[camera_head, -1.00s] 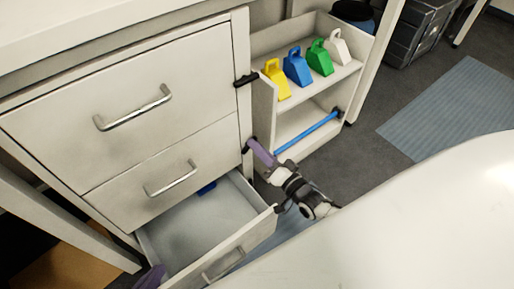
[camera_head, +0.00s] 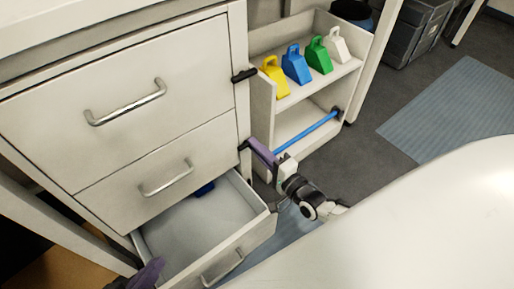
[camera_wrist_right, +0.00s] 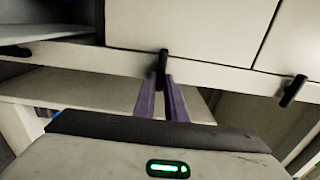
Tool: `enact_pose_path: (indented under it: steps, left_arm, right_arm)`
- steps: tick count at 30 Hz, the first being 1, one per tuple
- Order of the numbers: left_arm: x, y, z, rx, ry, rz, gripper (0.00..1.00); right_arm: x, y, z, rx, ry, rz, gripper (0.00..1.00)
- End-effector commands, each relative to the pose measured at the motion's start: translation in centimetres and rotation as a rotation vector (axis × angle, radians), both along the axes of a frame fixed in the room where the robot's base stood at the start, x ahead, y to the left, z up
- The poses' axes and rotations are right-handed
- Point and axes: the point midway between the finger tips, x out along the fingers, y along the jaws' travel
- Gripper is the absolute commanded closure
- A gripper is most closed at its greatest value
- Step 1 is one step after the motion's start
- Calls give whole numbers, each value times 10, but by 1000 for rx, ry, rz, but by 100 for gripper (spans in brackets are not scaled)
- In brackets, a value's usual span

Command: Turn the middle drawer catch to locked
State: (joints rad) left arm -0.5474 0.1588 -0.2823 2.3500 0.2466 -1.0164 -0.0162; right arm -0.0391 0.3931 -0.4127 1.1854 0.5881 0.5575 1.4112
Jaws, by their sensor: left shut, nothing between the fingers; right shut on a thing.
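The middle drawer (camera_head: 150,165) is closed. Its black catch (camera_wrist_right: 163,68) sits on the cabinet's side post, with my right gripper's purple fingers (camera_wrist_right: 163,92) shut on it. In the wrist view the catch stands nearly upright, and its upper end reaches the edge of the drawer front. In the head view the right gripper (camera_head: 260,151) hides most of that catch; only a dark end shows. My left gripper (camera_head: 147,274) is shut and empty at the lower left, by the open bottom drawer, partly cut off by the frame.
The bottom drawer (camera_head: 255,232) is pulled out, with a blue thing (camera_head: 205,189) inside. The top drawer (camera_head: 110,65) is closed, and its catch (camera_head: 245,75) lies across the post. A shelf cart (camera_head: 262,95) with coloured scoops stands to the right.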

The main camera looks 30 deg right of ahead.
Motion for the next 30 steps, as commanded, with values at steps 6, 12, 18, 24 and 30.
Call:
enact_pose_path:
  steps: [6,12,18,24,30]
  left_arm:
    - [1,-1,2,-4,-5,-1,100]
    - [2,-1,2,-4,-7,0,100]
    - [3,-1,2,-3,-9,-1,100]
    - [3,-1,2,-2,-8,-1,100]
    - [3,0,4,1,-7,-1,100]
  right_arm:
    - [-1,0,-2,19,6,1,100]
    - [-1,0,-2,20,6,1,100]
    - [-1,0,-1,21,5,1,74]
    - [-1,0,-1,19,4,0,70]
    - [-6,-1,0,18,4,0,70]
